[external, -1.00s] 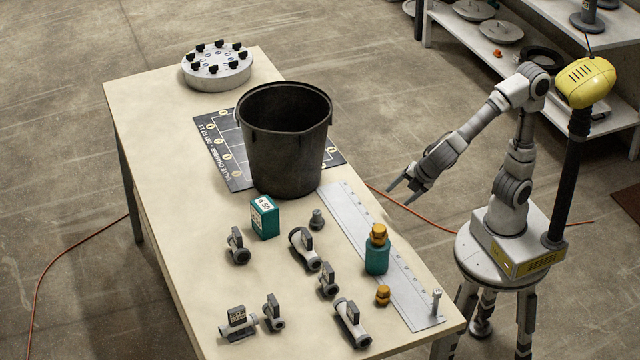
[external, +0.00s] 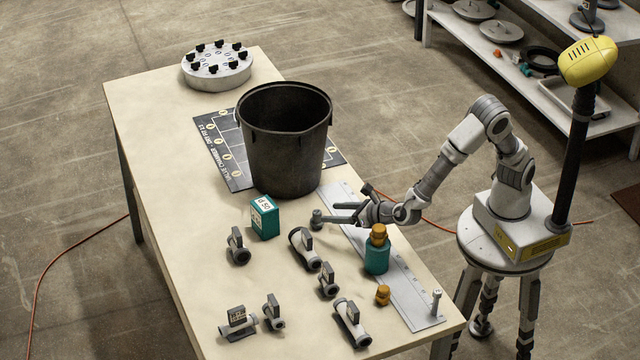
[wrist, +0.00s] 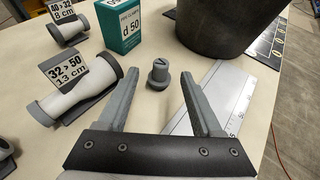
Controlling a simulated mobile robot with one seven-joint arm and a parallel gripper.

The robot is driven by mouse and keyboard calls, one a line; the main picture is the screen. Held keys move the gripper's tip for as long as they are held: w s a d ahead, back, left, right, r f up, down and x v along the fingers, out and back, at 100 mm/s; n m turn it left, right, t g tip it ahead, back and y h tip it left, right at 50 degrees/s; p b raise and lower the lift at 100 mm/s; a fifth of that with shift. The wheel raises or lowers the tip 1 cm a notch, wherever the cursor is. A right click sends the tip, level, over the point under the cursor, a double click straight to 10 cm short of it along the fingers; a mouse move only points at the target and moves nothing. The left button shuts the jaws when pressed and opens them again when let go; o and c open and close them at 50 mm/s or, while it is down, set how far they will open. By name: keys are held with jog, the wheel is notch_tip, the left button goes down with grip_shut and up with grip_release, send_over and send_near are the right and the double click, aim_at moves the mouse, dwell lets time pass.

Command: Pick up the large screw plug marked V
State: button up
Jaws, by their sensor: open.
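A grey screw plug (external: 316,219) stands on the table between the green box and the steel ruler. In the wrist view the plug appears between and just beyond the fingertips (wrist: 159,84); nothing is held.
The green box (external: 264,218) and black bucket (external: 284,150) stand close beyond the plug. A teal bottle (external: 377,258) with an orange cap stands near my wrist.

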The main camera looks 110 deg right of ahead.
aim_at(319, 212)
jog(key=b+x, duration=0.1)
jog(key=x, duration=0.3)
jog(key=shift+w+d+f, duration=0.1)
jog(key=shift+d+f, duration=0.1)
jog(key=b+x, duration=0.1)
jog(key=x, duration=0.4)
jog(key=shift+d+f+b, duration=0.15)
jog(key=shift+b, duration=0.2)
grip_shut()
